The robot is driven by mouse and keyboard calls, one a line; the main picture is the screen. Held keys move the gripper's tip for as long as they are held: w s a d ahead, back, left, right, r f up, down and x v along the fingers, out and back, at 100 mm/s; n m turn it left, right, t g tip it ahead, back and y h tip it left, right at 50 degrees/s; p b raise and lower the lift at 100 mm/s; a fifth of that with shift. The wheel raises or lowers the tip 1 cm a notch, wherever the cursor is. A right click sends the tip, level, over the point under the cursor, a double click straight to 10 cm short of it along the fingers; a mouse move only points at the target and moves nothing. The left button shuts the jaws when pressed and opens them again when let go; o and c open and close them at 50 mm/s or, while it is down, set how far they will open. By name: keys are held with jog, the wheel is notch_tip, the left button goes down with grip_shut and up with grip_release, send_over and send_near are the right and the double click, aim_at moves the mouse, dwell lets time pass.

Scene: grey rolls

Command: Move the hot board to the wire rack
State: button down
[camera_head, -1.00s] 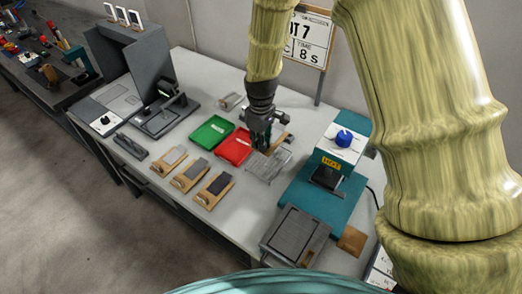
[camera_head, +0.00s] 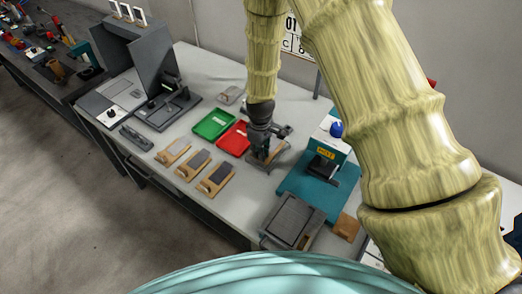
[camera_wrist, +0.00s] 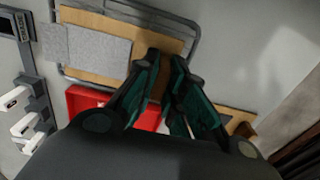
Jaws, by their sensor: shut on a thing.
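The hot board (camera_head: 259,160) is a wooden board; the wrist view shows its wood (camera_wrist: 125,25) and a grey sheet (camera_wrist: 97,53). The wire rack (camera_head: 284,152) is a thin metal frame on the white bench, right of the red tray. In the wrist view its rails (camera_wrist: 175,17) show around the board's edges. My gripper (camera_head: 262,149) is over the rack, and in the wrist view its fingers (camera_wrist: 165,68) are shut on the board. The board lies over the rack; I cannot tell whether it touches it. My gripper hides part of both.
A red tray (camera_head: 233,139) and a green tray (camera_head: 213,123) are left of the rack. Three wooden boards with grey tops (camera_head: 215,179) lie in front. A teal press (camera_head: 322,175) stands close on the right. A grey plate device (camera_head: 292,220) is at the front edge.

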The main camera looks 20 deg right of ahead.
jog(key=shift+w+f, duration=0.1)
jog(key=shift+f, duration=0.1)
jog(key=shift+s+r, duration=0.15)
jog(key=shift+s, duration=0.05)
jog(key=c, duration=1.5)
grip_release()
jog(key=shift+w+f, duration=0.15)
jog(key=shift+f, duration=0.05)
jog(key=shift+r, duration=0.2)
jog(key=shift+r+b, duration=2.1)
jog(key=shift+r, duration=3.9)
